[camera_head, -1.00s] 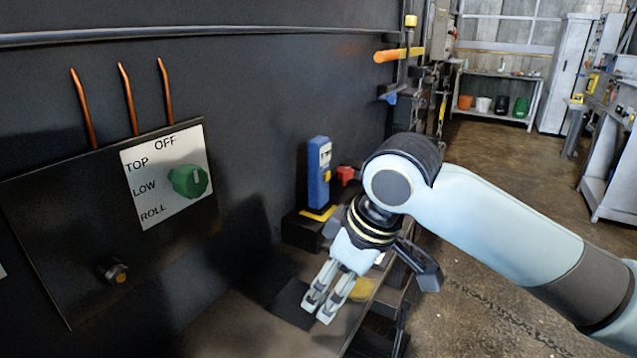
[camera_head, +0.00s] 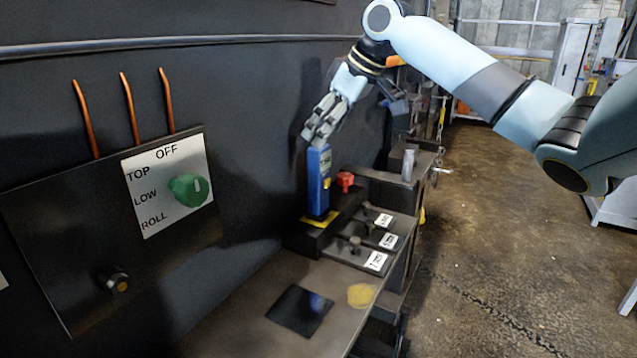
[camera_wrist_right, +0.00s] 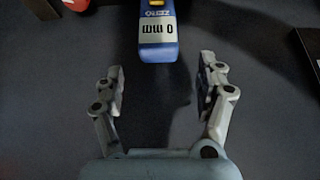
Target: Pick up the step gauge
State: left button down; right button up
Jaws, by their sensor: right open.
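The step gauge, a blue upright handheld device (camera_head: 319,187), stands in a black holder (camera_head: 290,240) with a yellow marking, against the dark wall. My right gripper (camera_head: 319,130) is open and empty, just above the gauge's top in the head view. In the right wrist view my two fingers (camera_wrist_right: 161,82) are spread wide, and the gauge's end lies ahead, roughly centred between them. Contact is not seen. My left gripper is not in view.
A red knob (camera_head: 345,181) sits close to the right of the gauge. A ledge with labelled pegs (camera_head: 376,261) lies in front. A dark pad (camera_head: 300,311) and yellow patch (camera_head: 361,294) are on the lower shelf. A switch panel with a green dial (camera_head: 188,189) is left.

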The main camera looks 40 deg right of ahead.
aim_at(318, 161)
jog(key=p+x, duration=0.1)
jog(key=x, duration=0.4)
jog(key=shift+s+d+f, duration=0.15)
jog(key=shift+f, duration=0.15)
jog(key=shift+s, duration=0.1)
jog(key=shift+c, duration=0.3)
grip_shut()
